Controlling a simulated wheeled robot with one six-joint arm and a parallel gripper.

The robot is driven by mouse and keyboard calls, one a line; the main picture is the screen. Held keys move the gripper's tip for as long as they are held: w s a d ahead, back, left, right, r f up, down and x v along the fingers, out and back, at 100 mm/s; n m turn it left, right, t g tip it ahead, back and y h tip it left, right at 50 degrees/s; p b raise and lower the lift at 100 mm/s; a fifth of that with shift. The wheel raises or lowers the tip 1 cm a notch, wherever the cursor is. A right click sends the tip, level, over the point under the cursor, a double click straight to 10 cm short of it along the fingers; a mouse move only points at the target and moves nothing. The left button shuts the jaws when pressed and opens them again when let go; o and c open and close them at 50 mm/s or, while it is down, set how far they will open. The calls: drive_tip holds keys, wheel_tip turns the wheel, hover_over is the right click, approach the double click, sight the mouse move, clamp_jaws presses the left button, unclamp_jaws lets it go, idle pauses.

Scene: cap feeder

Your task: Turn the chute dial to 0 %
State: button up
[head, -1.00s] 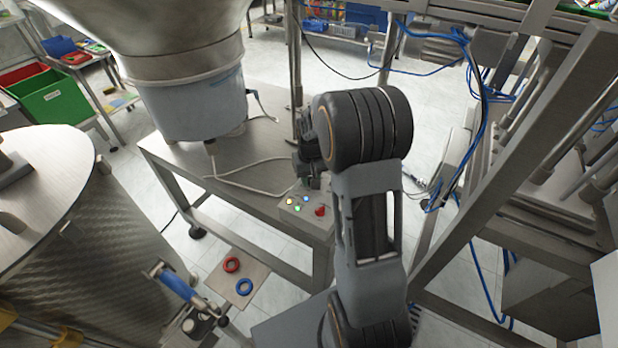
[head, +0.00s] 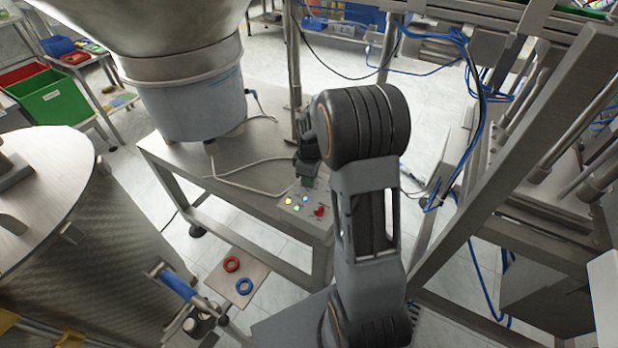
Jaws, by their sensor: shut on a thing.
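The small control panel (head: 303,205) sits on the steel table's front right corner. It carries lit buttons and a red knob (head: 320,211). My gripper (head: 308,182) is at the back edge of this panel, pointing down, small and dark in the view. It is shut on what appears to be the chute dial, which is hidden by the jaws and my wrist. The dial's scale and setting cannot be read from here.
The steel table (head: 250,182) carries a large feeder bowl (head: 190,100) on the left, with a grey cable running towards the panel. A metal frame (head: 500,170) with blue hoses stands to the right.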

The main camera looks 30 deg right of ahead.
drive_tip(key=shift+a+n, duration=0.1)
drive_tip(key=shift+n, duration=2)
drive_tip(key=o, duration=0.7)
drive_tip(key=shift+a, duration=0.15)
drive_tip(key=shift+o, duration=1.1)
drive_tip(key=shift+d, duration=0.2)
drive_tip(key=shift+r, duration=0.25)
wheel_tip(320, 180, up, 13)
drive_tip(key=shift+r+p, duration=0.2)
drive_tip(key=shift+p, duration=0.35)
